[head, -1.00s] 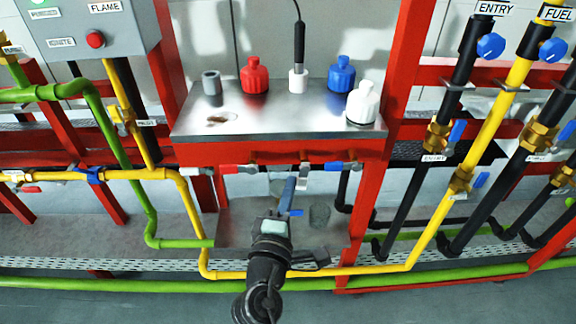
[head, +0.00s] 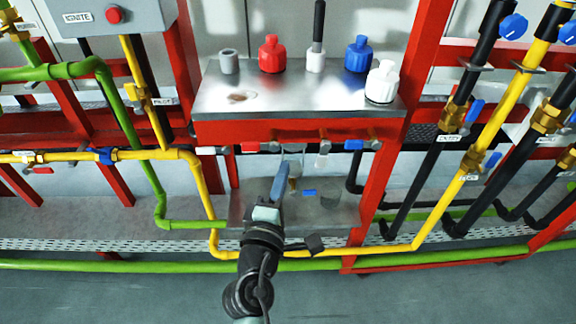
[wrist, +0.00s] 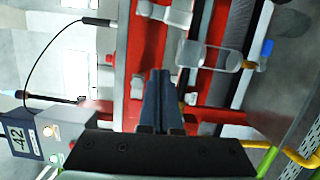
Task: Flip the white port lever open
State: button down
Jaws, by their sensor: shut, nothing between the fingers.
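The white port lever (head: 322,160) is under the front of the steel-topped red stand, between the red lever (head: 250,147) and the blue lever (head: 354,145). It appears to hang downward, while the red and blue levers lie sideways. My gripper (head: 284,166) is in front of the stand, with its tips below the ports and left of the white lever in the head view. Its blue-grey fingers are together and empty; they also show in the wrist view (wrist: 161,76). I see no clear contact with the lever, and I cannot pick it out surely in the wrist view.
Red, blue and white bottles (head: 382,82) stand on the steel top (head: 300,100). A glass beaker (head: 330,198) and a blue item (head: 309,192) are on the lower shelf. Red posts and a yellow pipe (head: 206,195) flank the space. Open floor lies in front.

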jog(key=s, duration=0.7)
jog(key=shift+s+a+b, duration=0.15)
jog(key=shift+a+b, duration=0.15)
jog(key=shift+a, duration=0.15)
